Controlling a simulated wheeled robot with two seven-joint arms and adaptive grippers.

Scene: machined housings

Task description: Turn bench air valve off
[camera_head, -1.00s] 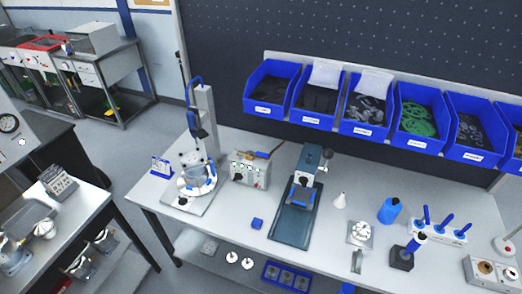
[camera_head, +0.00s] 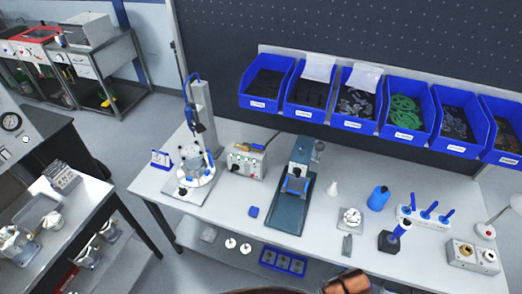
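A small grey control box (camera_head: 246,162) with several knobs or fittings on its front stands on the workbench, right of a fixture with a round housing. A small orange-brown part shows on top of the box, with a thin dark line running up to the right behind it. I cannot tell for sure whether this is the bench air valve, or how its handle is set. Neither of my grippers shows in the view.
The workbench (camera_head: 229,204) also holds the housing fixture (camera_head: 190,172), a press (camera_head: 298,170) on a dark base, a blue bottle (camera_head: 378,198) and a blue-handled tool rack (camera_head: 425,217). Blue bins (camera_head: 407,112) hang behind. A copper-brown shape (camera_head: 347,282) shows at the bottom edge; I cannot tell what it is.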

